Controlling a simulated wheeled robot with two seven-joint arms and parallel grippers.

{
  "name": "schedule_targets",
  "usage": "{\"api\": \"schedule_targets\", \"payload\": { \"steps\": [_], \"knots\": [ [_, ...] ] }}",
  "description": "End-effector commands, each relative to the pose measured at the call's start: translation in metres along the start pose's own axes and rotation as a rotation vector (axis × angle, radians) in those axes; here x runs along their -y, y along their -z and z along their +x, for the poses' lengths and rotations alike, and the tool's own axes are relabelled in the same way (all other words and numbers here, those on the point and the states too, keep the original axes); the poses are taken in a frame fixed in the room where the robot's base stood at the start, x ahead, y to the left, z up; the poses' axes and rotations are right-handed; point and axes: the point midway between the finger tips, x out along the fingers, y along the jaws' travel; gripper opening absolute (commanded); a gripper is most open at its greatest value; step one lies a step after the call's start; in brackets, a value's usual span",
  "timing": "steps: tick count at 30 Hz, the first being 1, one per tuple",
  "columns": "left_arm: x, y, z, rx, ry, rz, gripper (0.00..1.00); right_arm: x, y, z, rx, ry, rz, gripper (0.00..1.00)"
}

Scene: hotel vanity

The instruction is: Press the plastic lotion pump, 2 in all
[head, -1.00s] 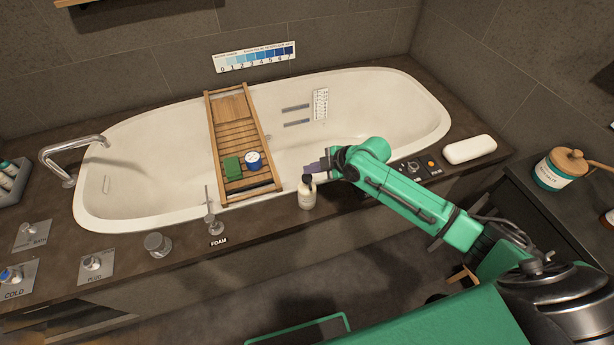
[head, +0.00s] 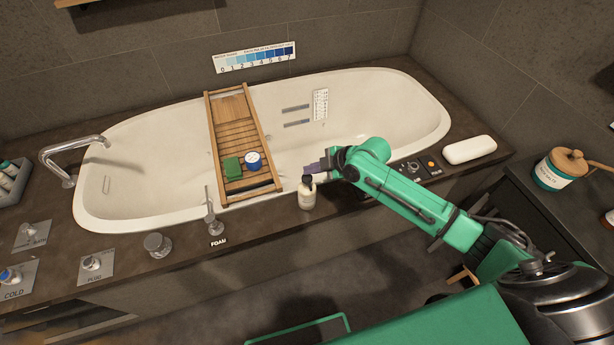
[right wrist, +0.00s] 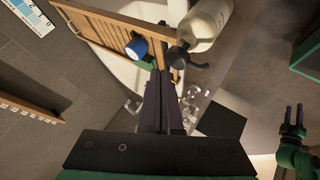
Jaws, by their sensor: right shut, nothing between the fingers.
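The lotion pump (head: 307,195) is a cream plastic bottle with a black pump head, standing upright on the tub's front ledge. My right gripper (head: 314,167) is shut and empty, close to the pump head at its upper right. In the right wrist view, the bottle (right wrist: 208,25) and its black head are just beyond the tips of my shut fingers (right wrist: 160,78). I cannot tell whether the fingers touch the head. My left gripper (right wrist: 293,113) shows at the right of the right wrist view, its fingers apart and empty, away from the bottle.
A wooden bath tray (head: 264,145) with a green block (head: 232,168) and a blue-and-white tin (head: 253,160) spans the tub (head: 160,165). A metal lever marked FOAM (head: 212,221) stands left of the bottle. A white bar (head: 470,150) lies on the right ledge.

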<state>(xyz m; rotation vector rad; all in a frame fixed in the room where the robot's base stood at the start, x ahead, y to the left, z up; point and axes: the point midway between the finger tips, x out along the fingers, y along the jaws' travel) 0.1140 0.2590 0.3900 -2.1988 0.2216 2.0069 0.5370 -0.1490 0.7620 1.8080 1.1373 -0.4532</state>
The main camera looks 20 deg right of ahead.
Motion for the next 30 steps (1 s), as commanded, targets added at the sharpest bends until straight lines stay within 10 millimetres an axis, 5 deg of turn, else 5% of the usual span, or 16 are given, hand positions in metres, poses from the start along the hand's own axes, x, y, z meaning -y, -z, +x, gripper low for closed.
{"api": "schedule_targets", "payload": {
  "steps": [30],
  "knots": [
    [-0.0001, -0.0001, 0.0058, -0.001, 0.0, -0.001, 0.45, 0.0044, -0.0044, 0.0061, 0.0, 0.0, 0.0, 0.0]
  ]
}}
